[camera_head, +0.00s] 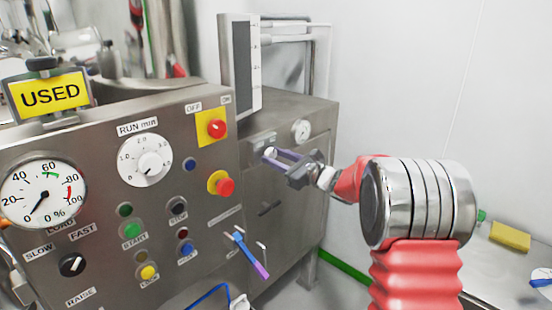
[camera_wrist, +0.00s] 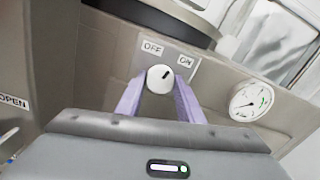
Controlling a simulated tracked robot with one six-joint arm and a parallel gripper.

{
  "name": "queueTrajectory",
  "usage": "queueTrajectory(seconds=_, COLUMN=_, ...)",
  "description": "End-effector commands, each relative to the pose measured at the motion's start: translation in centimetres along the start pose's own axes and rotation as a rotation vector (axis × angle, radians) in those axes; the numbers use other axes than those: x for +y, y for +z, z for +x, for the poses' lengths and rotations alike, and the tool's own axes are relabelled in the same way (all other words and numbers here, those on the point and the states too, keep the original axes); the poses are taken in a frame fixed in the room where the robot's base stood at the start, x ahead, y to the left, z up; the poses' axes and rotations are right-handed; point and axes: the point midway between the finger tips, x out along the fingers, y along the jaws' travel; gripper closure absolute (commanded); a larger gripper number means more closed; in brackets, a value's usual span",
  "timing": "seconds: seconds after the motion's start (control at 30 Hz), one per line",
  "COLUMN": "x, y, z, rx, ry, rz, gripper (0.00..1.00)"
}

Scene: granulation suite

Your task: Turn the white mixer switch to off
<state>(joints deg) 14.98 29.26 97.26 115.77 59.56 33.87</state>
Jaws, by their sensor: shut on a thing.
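The white mixer switch (camera_wrist: 160,79) is a round knob with a dark mark, under an OFF label (camera_wrist: 152,48) and an ON label (camera_wrist: 186,61). Its mark points up and right, toward ON. My gripper (camera_wrist: 158,92) has its two purple fingers shut on the switch, one on each side. In the head view my gripper (camera_head: 279,155) reaches from the right to the grey cabinet's front, and the switch (camera_head: 270,152) shows small at the fingertips.
A white gauge (camera_wrist: 251,102) sits right of the switch. The control panel (camera_head: 80,205) at left carries a red switch on a yellow plate (camera_head: 211,128), a red stop button (camera_head: 224,187) and a timer dial (camera_head: 149,163).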

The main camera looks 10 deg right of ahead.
Motion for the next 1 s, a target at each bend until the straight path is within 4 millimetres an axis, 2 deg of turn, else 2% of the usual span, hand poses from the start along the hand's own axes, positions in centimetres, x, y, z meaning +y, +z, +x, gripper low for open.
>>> queueTrajectory(seconds=0.6, x=-0.33, y=-0.02, z=-0.09, rx=0.002, ry=-0.005, rz=-0.563, gripper=0.88)
queueTrajectory(seconds=1.0, x=-0.28, y=-0.03, z=-0.07, rx=0.003, ry=-0.004, rz=-0.768, gripper=0.88)
